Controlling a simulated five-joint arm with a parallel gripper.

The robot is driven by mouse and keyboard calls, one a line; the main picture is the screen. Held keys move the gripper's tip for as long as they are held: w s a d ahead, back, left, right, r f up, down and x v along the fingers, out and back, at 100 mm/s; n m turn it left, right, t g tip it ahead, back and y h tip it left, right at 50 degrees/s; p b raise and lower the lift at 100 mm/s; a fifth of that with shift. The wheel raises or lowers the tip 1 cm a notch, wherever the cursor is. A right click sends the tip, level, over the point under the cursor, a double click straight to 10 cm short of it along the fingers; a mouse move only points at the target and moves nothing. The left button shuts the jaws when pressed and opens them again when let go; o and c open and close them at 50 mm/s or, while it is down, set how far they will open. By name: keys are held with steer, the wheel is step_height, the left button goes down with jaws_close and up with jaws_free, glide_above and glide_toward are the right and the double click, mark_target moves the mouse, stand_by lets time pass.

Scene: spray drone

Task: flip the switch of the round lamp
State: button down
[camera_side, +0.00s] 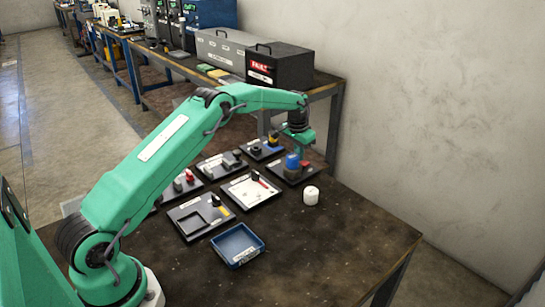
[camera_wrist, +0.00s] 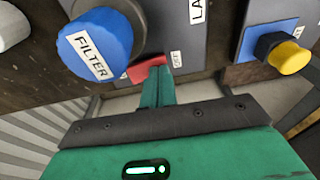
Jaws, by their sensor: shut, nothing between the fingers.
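A round blue cap marked FILTER (camera_wrist: 97,45) sits on a dark board; in the side view it is a small blue cylinder (camera_side: 292,161) on the far right board (camera_side: 283,174). Beside it in the wrist view is a red switch (camera_wrist: 150,67), with a label starting "LA" and a small "OFF" label nearby. My gripper (camera_wrist: 155,72) is shut and empty, its green fingertips at the red switch and covering part of it. I cannot tell whether they touch it. In the side view my gripper (camera_side: 304,148) is low over the same board.
A black and yellow knob on a blue plate (camera_wrist: 284,52) stands to the right in the wrist view. A white cylinder (camera_side: 311,195) stands near the board. Several other boards and a blue tray (camera_side: 237,244) lie on the table. The table's front right is clear.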

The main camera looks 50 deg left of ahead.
step_height(320, 180, up, 7)
stand_by(1.1)
steer(key=shift+r, duration=0.1)
steer(key=s+d+r+t, duration=0.1)
steer(key=s+d+r, duration=0.4)
steer(key=s+r, duration=0.45)
steer(key=s+d+r+t, duration=0.1)
steer(key=s+d+r, duration=0.4)
steer(key=s+r, duration=0.45)
steer(key=s+d+f+t, duration=0.1)
steer(key=s+d+f, duration=0.1)
steer(key=s, duration=1)
steer(key=s+d+f+t, duration=0.1)
steer(key=s+d+f, duration=0.1)
steer(key=s, duration=1)
steer(key=shift+d, duration=0.5)
